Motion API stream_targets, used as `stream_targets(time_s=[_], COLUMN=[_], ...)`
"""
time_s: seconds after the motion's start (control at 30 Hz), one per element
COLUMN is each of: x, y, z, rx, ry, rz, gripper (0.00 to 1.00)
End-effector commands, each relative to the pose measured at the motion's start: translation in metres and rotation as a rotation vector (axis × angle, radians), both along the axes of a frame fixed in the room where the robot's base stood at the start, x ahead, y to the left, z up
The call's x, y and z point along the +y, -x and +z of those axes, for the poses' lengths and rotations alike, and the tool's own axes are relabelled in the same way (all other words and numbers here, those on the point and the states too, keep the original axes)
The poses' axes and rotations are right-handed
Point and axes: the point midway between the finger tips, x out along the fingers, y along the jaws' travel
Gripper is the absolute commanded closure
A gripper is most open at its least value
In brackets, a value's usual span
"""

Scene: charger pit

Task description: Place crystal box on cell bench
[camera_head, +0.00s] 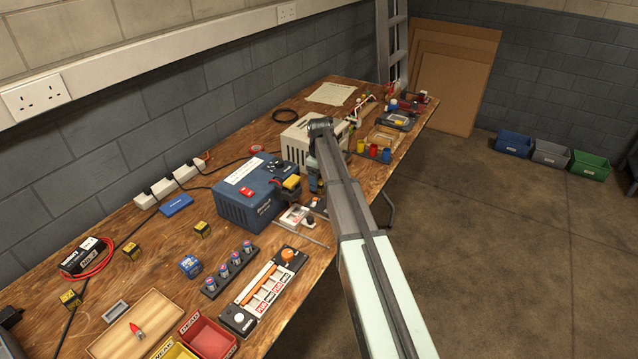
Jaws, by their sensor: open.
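No item is clearly readable as the crystal box. Small boxes that show on the wooden bench (165,222) are a blue one (190,266) left of the cell holder and several yellow-and-black ones, such as one (202,229) near the blue charger. I cannot tell which part of the worktop is the cell bench; a dark holder with several upright cells (229,268) stands near the front edge. My gripper (314,192) points down beside the blue charger's right end, mostly hidden by my own arm. It is open; its fingertips are hard to make out.
The blue charger (250,190) and a pale grey unit (296,140) stand close to my gripper. A strip with an orange knob (262,292), a wooden tray (133,325) and a red bin (207,338) are at the near end. Bare wood lies left of the charger.

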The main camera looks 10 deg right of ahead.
Motion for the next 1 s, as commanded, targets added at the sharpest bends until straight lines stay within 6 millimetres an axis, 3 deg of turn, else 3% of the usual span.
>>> stream_targets(time_s=[0.3, 0.5, 0.7, 1.0], x=[0.000, 0.000, 0.000, 0.000], y=[0.000, 0.000, 0.000, 0.000], z=[0.061, 0.088, 0.101, 0.103], rx=[-0.003, -0.001, 0.000, 0.000], ry=[0.000, 0.000, 0.000, 0.000], rz=[0.000, 0.000, 0.000, 0.000], gripper=[0.31, 0.31, 0.31, 0.31])
